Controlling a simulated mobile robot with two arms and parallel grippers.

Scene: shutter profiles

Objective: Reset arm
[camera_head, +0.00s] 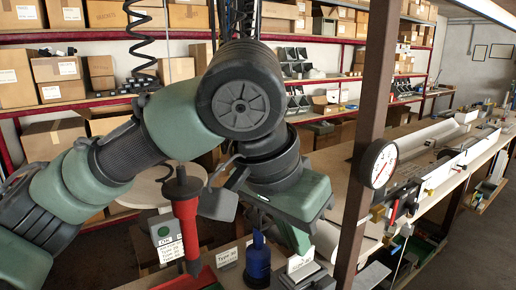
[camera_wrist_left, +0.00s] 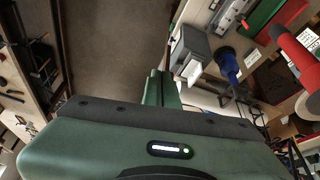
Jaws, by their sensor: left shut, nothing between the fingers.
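My left arm reaches in from the left in the head view and bends down over a workstation. My right gripper is in neither view.
A red-handled tool (camera_head: 185,215) hangs close to my left forearm. A dark upright post (camera_head: 368,130) with a round gauge (camera_head: 379,164) stands right of the gripper. A long workbench (camera_head: 425,180) runs to the right. Shelves with cardboard boxes (camera_head: 60,68) line the back.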

